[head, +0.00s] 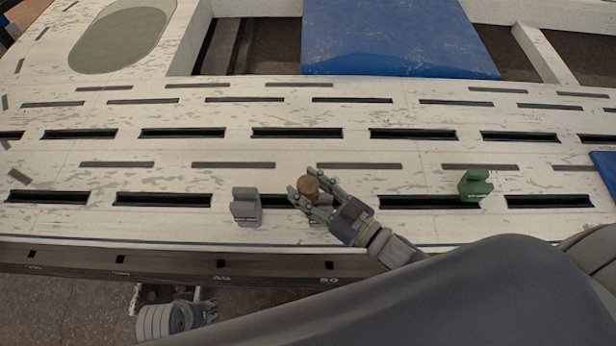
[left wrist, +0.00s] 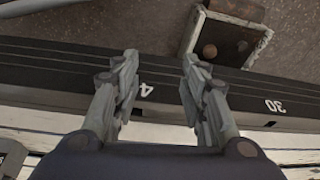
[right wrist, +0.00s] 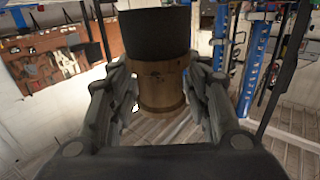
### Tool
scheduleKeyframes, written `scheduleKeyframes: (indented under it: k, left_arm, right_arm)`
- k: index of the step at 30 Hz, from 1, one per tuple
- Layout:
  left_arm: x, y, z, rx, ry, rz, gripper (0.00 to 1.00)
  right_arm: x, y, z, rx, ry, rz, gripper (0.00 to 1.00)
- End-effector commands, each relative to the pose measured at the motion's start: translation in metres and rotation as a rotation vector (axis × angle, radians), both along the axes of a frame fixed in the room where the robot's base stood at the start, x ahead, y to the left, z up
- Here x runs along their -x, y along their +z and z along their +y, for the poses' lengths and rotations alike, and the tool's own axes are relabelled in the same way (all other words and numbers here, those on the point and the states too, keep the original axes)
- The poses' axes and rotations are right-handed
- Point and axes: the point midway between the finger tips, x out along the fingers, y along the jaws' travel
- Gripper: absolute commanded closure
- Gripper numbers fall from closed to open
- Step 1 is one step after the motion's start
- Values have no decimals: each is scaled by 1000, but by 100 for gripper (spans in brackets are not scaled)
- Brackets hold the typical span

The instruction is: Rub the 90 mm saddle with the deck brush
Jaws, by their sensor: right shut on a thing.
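My right gripper (head: 312,190) is shut on the deck brush (head: 308,185), above the front row of slots. In the right wrist view the brush (right wrist: 162,88) is a round wooden body with a black part, between the fingers (right wrist: 165,105). A grey saddle (head: 246,207) stands left of it, apart from the brush. Some grey shows under the right gripper; I cannot tell whether it is another saddle. A green saddle (head: 476,186) stands to the right. No saddle size is legible. My left gripper (left wrist: 158,80) is open and empty, low in front of the bench.
The slotted, worn white bench (head: 200,180) has a numbered dark front edge (head: 270,268). A blue panel (head: 395,35) lies at the back, and another blue piece (head: 606,170) at the right. An open box (left wrist: 226,35) with a small brown round thing is near the left gripper.

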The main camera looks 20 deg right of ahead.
Motion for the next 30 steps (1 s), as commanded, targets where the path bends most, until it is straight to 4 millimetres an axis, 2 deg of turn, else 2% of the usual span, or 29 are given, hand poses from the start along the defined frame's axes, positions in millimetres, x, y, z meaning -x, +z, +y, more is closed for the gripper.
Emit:
scheduleKeyframes:
  k: [30]
  left_arm:
    - [27, -83, 3, -4, -8, 49, 60]
  right_arm:
    - [-8, 27, -2, 0, -3, -1, 82]
